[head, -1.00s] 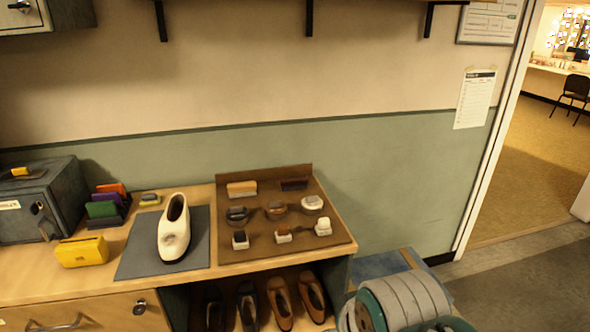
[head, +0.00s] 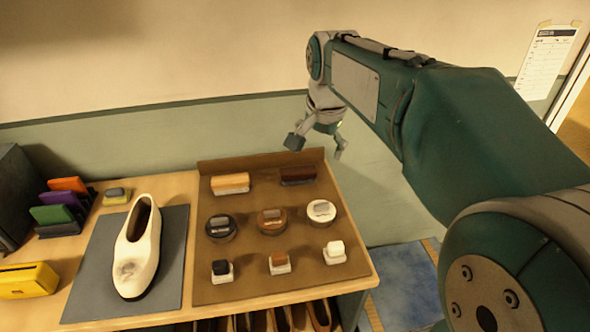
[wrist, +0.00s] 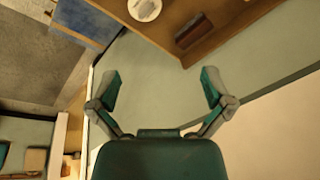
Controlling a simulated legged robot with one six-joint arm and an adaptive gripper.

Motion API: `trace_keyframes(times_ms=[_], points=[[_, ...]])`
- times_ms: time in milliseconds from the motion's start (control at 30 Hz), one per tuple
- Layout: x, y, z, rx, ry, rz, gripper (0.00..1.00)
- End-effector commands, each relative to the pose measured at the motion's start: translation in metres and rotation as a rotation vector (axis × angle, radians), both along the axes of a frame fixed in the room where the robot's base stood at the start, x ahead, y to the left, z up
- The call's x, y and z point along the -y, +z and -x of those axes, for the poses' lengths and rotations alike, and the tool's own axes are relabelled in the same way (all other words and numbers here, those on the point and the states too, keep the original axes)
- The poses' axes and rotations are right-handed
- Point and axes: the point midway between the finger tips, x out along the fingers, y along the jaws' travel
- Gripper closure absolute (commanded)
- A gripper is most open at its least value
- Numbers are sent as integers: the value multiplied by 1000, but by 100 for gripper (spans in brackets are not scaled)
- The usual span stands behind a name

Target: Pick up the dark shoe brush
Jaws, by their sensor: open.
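The dark shoe brush (head: 298,175), a reddish-brown block, lies at the back right of the brown tray (head: 205,275). In the wrist view the dark brush (wrist: 194,30) shows near the top, beyond the fingertips. My gripper (head: 318,146) is open and empty, above and behind the tray's back edge, up and to the right of the brush in the head view. Its two spread fingers also show in the wrist view (wrist: 161,84), apart from the brush.
A light wooden brush (head: 230,183) lies left of the dark one. Round tins, such as the white-topped one (head: 321,212), and small daubers (head: 279,262) stand in front. A white shoe (head: 137,250) rests on a grey mat (head: 85,300). The wall (head: 240,120) is close behind.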

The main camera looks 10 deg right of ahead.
Motion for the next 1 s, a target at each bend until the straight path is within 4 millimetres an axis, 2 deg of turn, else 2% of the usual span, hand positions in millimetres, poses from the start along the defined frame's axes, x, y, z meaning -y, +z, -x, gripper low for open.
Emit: trace_keyframes(times_ms=[33, 100, 367, 600, 800, 1000], points=[[0, -3, -15, -17, -41, -10, 0], [0, -7, -34, -37, -101, -25, 0], [-2, -33, -100, -109, -328, -69, 0], [-3, -70, -152, -172, -540, -92, 0], [-5, -107, -187, -218, -709, -102, 0], [-6, -130, -202, -242, -808, -104, 0]])
